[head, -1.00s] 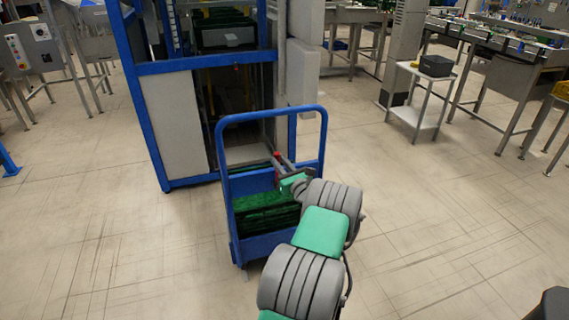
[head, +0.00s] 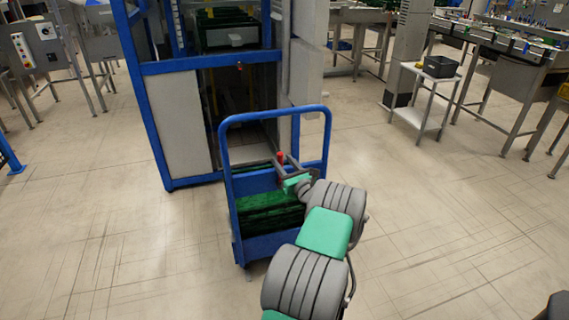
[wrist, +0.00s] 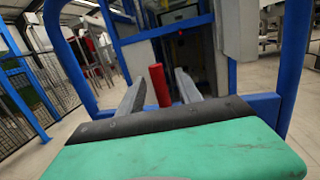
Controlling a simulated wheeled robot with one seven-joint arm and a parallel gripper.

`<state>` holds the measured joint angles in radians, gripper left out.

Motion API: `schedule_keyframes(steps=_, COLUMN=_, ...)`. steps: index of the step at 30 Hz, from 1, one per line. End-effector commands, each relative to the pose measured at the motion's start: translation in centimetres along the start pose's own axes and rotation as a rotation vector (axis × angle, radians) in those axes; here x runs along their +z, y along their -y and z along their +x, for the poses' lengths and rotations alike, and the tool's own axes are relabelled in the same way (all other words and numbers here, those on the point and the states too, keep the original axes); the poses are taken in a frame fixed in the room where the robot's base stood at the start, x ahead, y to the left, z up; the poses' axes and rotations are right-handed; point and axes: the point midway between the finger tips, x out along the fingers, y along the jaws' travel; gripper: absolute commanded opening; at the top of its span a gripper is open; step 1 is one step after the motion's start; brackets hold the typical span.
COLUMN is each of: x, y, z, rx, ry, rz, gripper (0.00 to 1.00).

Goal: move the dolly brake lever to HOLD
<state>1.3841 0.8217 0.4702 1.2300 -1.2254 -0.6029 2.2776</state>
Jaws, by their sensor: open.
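The blue dolly (head: 236,215) stands on the floor in front of the blue-framed machine, with green crates (head: 270,215) on it. A red lever end (head: 281,157) shows near its upright handle frame. My gripper (head: 287,163) is at the dolly, inside the handle frame's outline. In the wrist view the red lever (wrist: 160,85) stands upright between the two grey fingers of my gripper (wrist: 158,88), which are apart. I cannot tell whether either finger touches it. The lever's base and any HOLD marking are hidden.
The blue-framed machine (head: 178,125) with grey panels stands close behind the dolly. A small side table (head: 424,105) with a dark box (head: 440,66) stands at the right. The floor left and right of the dolly is clear.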

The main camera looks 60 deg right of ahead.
Motion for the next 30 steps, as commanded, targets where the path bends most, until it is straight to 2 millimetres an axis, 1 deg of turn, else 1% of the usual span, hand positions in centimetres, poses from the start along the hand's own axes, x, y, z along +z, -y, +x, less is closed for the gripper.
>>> schedule_keyframes(steps=2, x=0.0, y=0.1, z=-0.4, rx=-0.001, ry=-0.001, rz=0.001, gripper=0.41)
schedule_keyframes(steps=4, x=0.0, y=0.1, z=-1.3, rx=-0.002, ry=-0.002, rz=0.001, gripper=0.41)
schedule_keyframes(steps=9, x=0.0, y=0.2, z=-4.9, rx=-0.005, ry=-0.002, rz=0.002, gripper=0.41)
schedule_keyframes(steps=12, x=0.0, y=0.1, z=-6.6, rx=-0.004, ry=-0.002, rz=0.003, gripper=0.41)
schedule_keyframes(steps=15, x=0.0, y=0.1, z=-7.6, rx=-0.002, ry=-0.001, rz=0.001, gripper=0.41)
schedule_keyframes(steps=18, x=0.0, y=0.0, z=-7.9, rx=0.000, ry=0.000, rz=-0.001, gripper=0.41)
schedule_keyframes(steps=27, x=0.1, y=0.0, z=-7.8, rx=0.001, ry=-0.001, rz=-0.003, gripper=0.41)
schedule_keyframes(steps=29, x=0.4, y=-0.7, z=-7.3, rx=0.018, ry=-0.010, rz=-0.024, gripper=0.41)
schedule_keyframes(steps=30, x=0.8, y=-1.8, z=-6.6, rx=0.043, ry=-0.023, rz=-0.059, gripper=0.41)
